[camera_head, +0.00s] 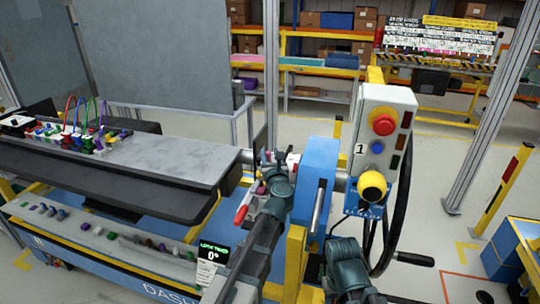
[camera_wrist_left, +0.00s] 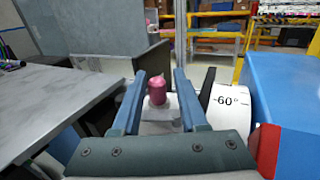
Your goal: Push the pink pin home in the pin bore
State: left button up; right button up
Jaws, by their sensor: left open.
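In the left wrist view the pink pin (camera_wrist_left: 157,92) stands upright with its rounded head up, on a pale block (camera_wrist_left: 160,114). It shows between the two blue fingers of my left gripper (camera_wrist_left: 160,78), which are apart with a gap on each side of it. Whether the fingers reach past the pin is hard to judge. The pin bore is hidden under the pin. In the head view my left gripper (camera_head: 268,158) is at the right end of the dashboard bench, beside a blue upright plate.
A blue plate (camera_head: 315,180) and a control box (camera_head: 383,130) with a red button stand just right of the gripper. A white dial marked 60° (camera_wrist_left: 228,110) is close by. The grey dashboard top (camera_head: 180,150) lies left, with colored connectors at its far end.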

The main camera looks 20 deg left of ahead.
pick_arm(q)
jog(key=v, duration=1.2)
jog(key=shift+s, duration=0.3)
jog(key=shift+s+d, duration=0.4)
jog(key=shift+s, duration=0.15)
